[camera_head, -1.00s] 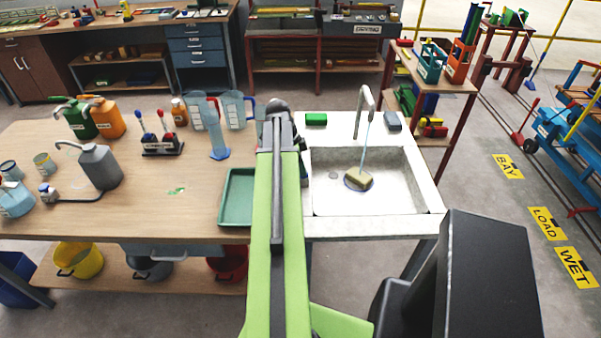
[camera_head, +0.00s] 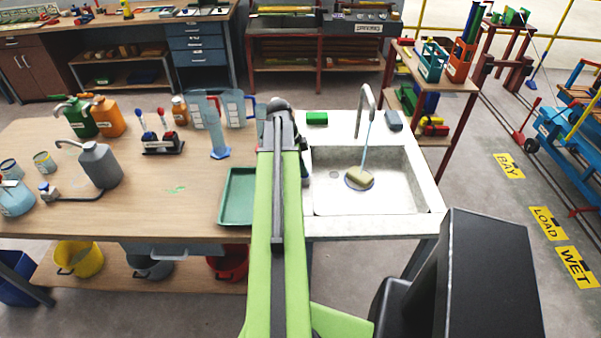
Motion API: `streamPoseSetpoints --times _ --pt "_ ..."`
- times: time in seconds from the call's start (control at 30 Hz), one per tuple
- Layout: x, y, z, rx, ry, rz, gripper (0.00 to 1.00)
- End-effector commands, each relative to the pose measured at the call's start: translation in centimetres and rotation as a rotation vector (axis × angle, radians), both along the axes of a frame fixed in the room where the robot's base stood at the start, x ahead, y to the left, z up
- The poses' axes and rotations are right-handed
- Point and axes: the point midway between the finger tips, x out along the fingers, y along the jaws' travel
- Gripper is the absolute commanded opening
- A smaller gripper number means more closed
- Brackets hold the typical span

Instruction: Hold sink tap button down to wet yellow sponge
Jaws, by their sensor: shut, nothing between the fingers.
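The yellow sponge (camera_head: 360,177) lies in the white sink basin (camera_head: 405,192), on or by the drain. A thin stream of water falls from the tap spout (camera_head: 366,97) onto it. My green arm reaches forward to the left side of the sink. My gripper (camera_head: 304,174) is mostly hidden behind the arm; only a small dark part shows at the basin's left edge. It looks shut, with nothing seen in it. The tap button is not visible, so I cannot see the contact.
A green block (camera_head: 316,118) and a grey block (camera_head: 393,120) lie on the sink's back ledge. A green tray (camera_head: 238,196) sits left of my arm. Bottles and jugs stand on the wooden bench (camera_head: 150,213). A shelf rack (camera_head: 457,86) stands behind right.

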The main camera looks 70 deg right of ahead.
Motion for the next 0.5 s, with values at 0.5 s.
streamPoseSetpoints --times 0.5 --pt "-0.14 -0.29 0.27 -0.008 -0.001 -0.001 0.0"
